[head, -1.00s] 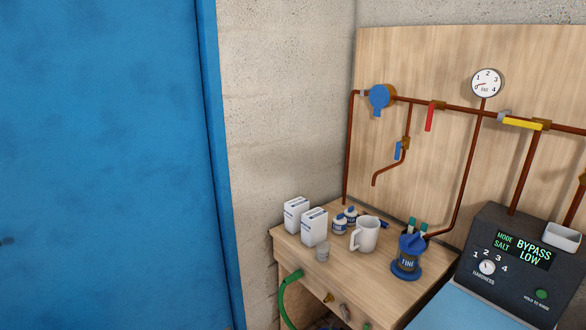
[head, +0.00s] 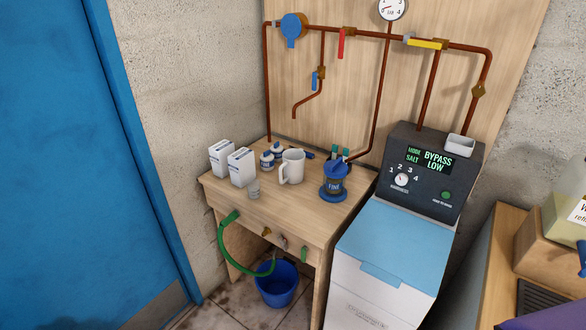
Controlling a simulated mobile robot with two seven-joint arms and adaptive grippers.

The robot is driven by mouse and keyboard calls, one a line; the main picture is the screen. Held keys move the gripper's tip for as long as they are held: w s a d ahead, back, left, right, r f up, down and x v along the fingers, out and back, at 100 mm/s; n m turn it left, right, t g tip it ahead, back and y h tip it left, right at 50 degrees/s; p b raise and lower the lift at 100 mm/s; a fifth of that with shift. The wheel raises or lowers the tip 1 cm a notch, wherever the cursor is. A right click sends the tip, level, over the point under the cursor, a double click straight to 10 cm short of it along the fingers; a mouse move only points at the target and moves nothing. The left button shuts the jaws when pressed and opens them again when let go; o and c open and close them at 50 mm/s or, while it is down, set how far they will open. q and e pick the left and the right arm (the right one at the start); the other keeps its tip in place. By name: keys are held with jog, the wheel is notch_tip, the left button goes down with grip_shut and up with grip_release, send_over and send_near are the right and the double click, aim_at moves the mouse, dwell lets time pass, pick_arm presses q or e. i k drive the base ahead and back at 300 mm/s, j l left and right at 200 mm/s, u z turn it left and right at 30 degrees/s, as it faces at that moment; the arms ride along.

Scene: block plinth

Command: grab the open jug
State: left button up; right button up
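A white open-topped jug (head: 292,167) with a handle on its left side stands upright on the small wooden table (head: 285,215) in the head view. The inside of the jug is too small to make out. Neither of my grippers shows in the head view.
A softener with a blue lid (head: 390,245) stands right of the table. A blue bucket (head: 277,287) and green hose (head: 222,245) are below. Pipes (head: 268,90) run behind.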

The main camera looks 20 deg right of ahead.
aim_at(290, 170)
jog(key=i+j, duration=0.25)
jog(key=i, duration=0.25)
jog(key=i+j, duration=0.25)
jog(key=i, duration=0.2)
jog(key=z, duration=0.45)
jog(key=i+j+z, duration=0.1)
jog(key=z, duration=0.4)
jog(key=j+z, duration=0.1)
jog(key=z, duration=0.35)
jog(key=i, duration=0.05)
